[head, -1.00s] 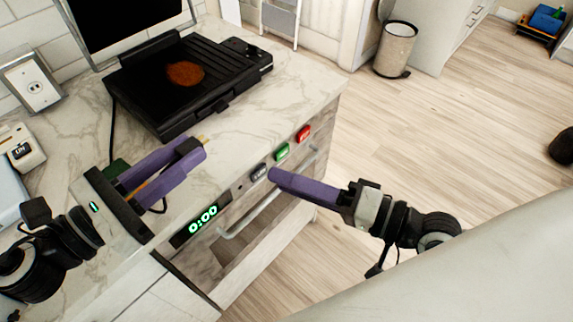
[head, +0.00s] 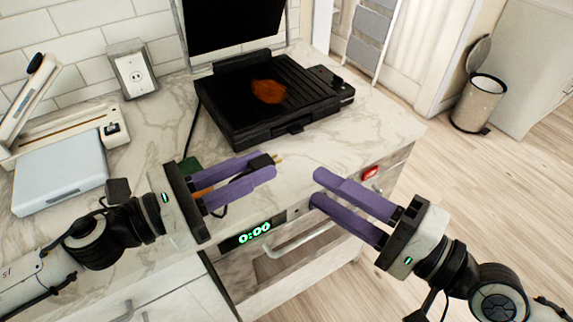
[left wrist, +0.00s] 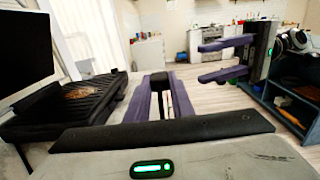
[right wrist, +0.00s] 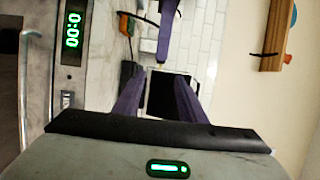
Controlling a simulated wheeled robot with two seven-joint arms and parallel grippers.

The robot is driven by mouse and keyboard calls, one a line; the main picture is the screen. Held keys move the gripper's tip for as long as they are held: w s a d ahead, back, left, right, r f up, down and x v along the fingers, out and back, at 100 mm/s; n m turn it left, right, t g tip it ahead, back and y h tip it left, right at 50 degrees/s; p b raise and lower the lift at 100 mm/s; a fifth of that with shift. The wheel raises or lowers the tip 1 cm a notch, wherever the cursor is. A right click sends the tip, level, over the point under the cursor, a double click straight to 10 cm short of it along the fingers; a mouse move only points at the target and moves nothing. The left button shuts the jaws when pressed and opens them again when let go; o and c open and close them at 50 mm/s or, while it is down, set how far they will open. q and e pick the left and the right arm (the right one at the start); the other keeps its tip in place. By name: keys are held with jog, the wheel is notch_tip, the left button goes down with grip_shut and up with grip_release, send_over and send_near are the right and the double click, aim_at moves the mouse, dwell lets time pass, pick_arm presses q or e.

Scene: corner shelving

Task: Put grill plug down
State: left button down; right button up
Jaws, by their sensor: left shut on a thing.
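My left gripper (head: 266,165) is shut on the black grill plug (head: 261,162), holding it above the counter's front part. The plug's metal prongs stick out past the fingertips, towards the right. In the left wrist view the plug (left wrist: 158,79) shows between the purple fingers. My right gripper (head: 316,187) is open and empty, to the right of the plug and apart from it. The black grill (head: 238,118) stands behind on the counter with a brown patty (head: 268,91) on it. Its black cord (head: 193,132) runs down the grill's left side and is partly hidden behind my left gripper.
A wall outlet (head: 133,73) is at the back left. A pale blue and white appliance (head: 62,172) stands on the left counter. Bare marble (head: 345,138) lies in front of the grill. Below are an oven display (head: 250,234) and a red button (head: 370,173). A bin (head: 478,103) stands right.

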jog(key=x, duration=0.8)
jog(key=shift+w+a, duration=0.25)
jog(key=shift+a, duration=0.1)
jog(key=shift+c, duration=0.5)
jog(key=c, duration=0.7)
jog(key=o, duration=0.8)
jog(key=shift+s+d+f, duration=0.1)
jog(key=shift+d, duration=0.05)
send_near(277, 163)
jog(key=shift+v, duration=1.8)
